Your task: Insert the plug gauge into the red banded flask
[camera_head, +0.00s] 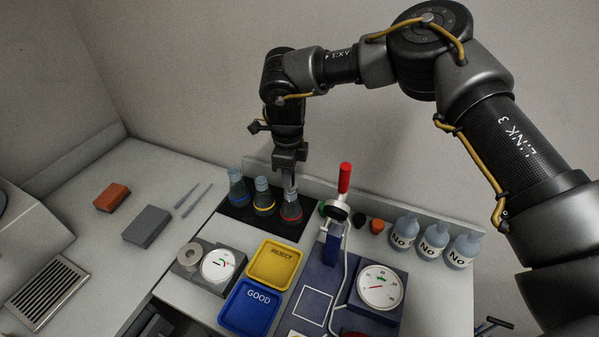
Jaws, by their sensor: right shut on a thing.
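The red banded flask (291,213) stands upright at the right end of a row of three flasks on a black mat (272,228). My right gripper (289,183) points straight down directly above this flask. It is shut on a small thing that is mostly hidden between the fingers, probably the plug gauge. The fingers and the flask's mouth overlap in the view, so I cannot tell whether the held thing is inside the neck. My left gripper is not in view.
A blue-banded flask (238,190) and a yellow-banded flask (263,198) stand close to the left. A red-handled clamp (344,180) rises to the right, with several bottles (433,243) beyond. Yellow (275,265) and blue (249,308) trays lie in front.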

